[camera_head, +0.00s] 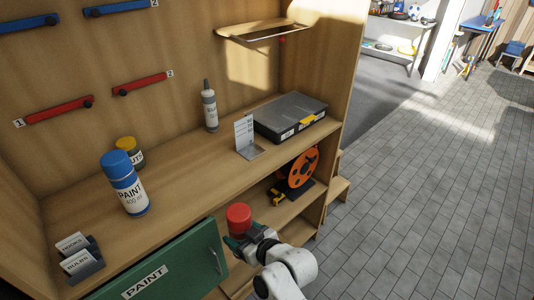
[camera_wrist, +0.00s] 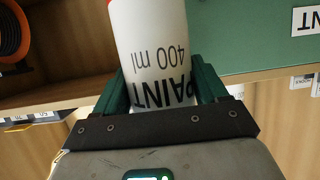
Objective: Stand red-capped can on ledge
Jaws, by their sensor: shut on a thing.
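The red-capped can (camera_head: 239,218) is in my gripper (camera_head: 243,240), in front of the bench beside the green paint drawer front. In the head view mostly its red cap shows. In the wrist view the white can (camera_wrist: 150,35), marked PAINT 400 ml, sits between the two green fingers of my gripper (camera_wrist: 160,88), which are shut on it. A small wooden ledge (camera_head: 255,28) with a thin rail is on the back panel at upper right, well above the can.
A blue-capped paint can (camera_head: 128,190), yellow-capped jar (camera_head: 129,153), grey bottle (camera_head: 209,108), card stand (camera_head: 246,140) and dark case (camera_head: 290,116) stand on the worktop. The green PAINT door (camera_head: 180,265) is close left of my gripper. An orange reel (camera_head: 302,168) is on the lower shelf.

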